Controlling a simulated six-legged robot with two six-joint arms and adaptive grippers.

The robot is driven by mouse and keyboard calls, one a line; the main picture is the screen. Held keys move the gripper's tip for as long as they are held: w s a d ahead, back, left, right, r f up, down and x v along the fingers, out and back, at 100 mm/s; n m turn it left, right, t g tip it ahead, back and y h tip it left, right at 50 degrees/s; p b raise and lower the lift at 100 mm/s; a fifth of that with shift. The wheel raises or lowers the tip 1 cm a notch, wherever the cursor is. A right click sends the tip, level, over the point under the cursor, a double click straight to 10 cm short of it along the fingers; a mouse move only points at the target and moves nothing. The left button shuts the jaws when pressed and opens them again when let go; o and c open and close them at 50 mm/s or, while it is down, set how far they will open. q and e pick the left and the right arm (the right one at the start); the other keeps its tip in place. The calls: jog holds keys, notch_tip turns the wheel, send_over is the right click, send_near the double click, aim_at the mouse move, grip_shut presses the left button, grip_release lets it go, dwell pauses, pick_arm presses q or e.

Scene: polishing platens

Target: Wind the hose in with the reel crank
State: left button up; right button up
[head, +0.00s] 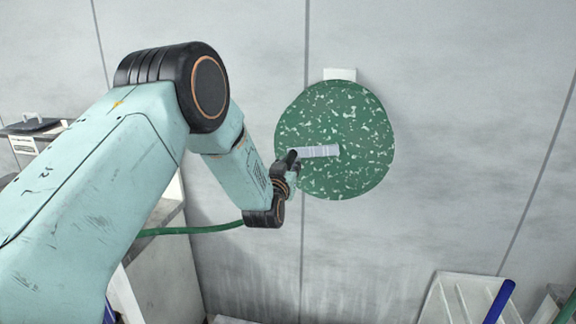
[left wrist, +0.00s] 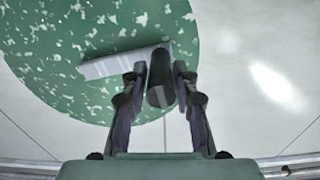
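The hose reel (head: 352,118) is a round green disc with pale flecks, mounted on the grey wall. A pale grey crank arm (head: 318,151) runs left from its middle; it also shows in the left wrist view (left wrist: 112,65). The dark, round crank handle (left wrist: 160,82) stands out from the arm's end. My left gripper (head: 291,158) is at the handle, with its fingers closed in on both sides of it in the left wrist view (left wrist: 160,75). A green hose (head: 190,230) runs left from behind my gripper; its end is out of view. My right gripper is not in view.
A pale bracket (head: 340,74) shows above the reel. A light cabinet (head: 165,275) stands at the lower left, partly behind my arm. A pale slotted rack (head: 465,299) and a blue bar (head: 499,301) are at the lower right. The wall right of the reel is clear.

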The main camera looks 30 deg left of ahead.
pick_arm(q)
grip_shut()
dwell(0.4)
